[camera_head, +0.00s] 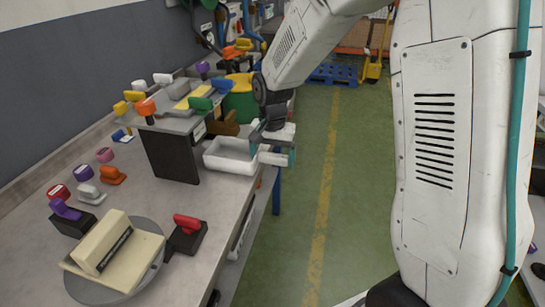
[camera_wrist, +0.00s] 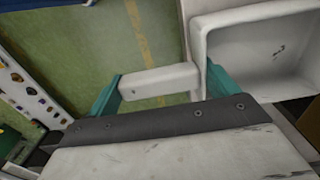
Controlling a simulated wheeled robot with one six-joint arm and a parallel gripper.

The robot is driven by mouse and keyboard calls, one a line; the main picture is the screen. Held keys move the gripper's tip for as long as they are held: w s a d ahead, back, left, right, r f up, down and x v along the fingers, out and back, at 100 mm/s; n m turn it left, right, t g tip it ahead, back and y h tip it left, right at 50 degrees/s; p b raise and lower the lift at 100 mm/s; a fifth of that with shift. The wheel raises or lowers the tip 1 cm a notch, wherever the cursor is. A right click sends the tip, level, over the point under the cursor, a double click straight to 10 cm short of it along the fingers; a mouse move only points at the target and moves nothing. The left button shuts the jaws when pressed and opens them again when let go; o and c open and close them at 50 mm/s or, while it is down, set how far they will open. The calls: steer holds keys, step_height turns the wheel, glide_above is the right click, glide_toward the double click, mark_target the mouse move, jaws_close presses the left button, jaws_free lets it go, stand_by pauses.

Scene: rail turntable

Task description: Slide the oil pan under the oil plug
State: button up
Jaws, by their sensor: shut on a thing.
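The oil pan (camera_head: 231,157) is a white open tray at the right edge of the workbench, beside the raised stand. In the wrist view the pan (camera_wrist: 262,20) fills the upper right and looks empty apart from a small dark mark. My gripper (camera_head: 273,148) is shut on the pan's white handle (camera_wrist: 158,81), with a teal finger at each end of it. The gripper is at the pan's right side, over the bench edge. I cannot tell which part is the oil plug; several coloured knobs and levers sit on and around the stand.
The stand (camera_head: 172,158) has a dark front leg and a grey top carrying coloured levers. A turntable (camera_head: 150,270) with a beige block (camera_head: 103,243) is at the front. A red-handled switch (camera_head: 187,228) stands nearby. The green floor right of the bench is clear.

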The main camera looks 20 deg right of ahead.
steer(key=shift+f, duration=0.5)
stand_by(0.4)
steer(key=o, duration=1.2)
steer(key=shift+o, duration=0.2)
step_height(320, 180, up, 8)
steer(key=shift+f, duration=0.1)
steer(key=s+d+r+n, duration=0.1)
steer(key=s+r+n, duration=0.1)
steer(key=s, duration=0.8)
steer(key=s+d+r+n+t, duration=0.1)
steer(key=s+r, duration=0.3)
steer(key=s, duration=0.6)
steer(key=s+d+r+n, duration=0.1)
steer(key=s+r+n, duration=0.2)
steer(key=s, duration=0.7)
steer(key=shift+r+n, duration=0.4)
steer(key=shift+n, duration=0.2)
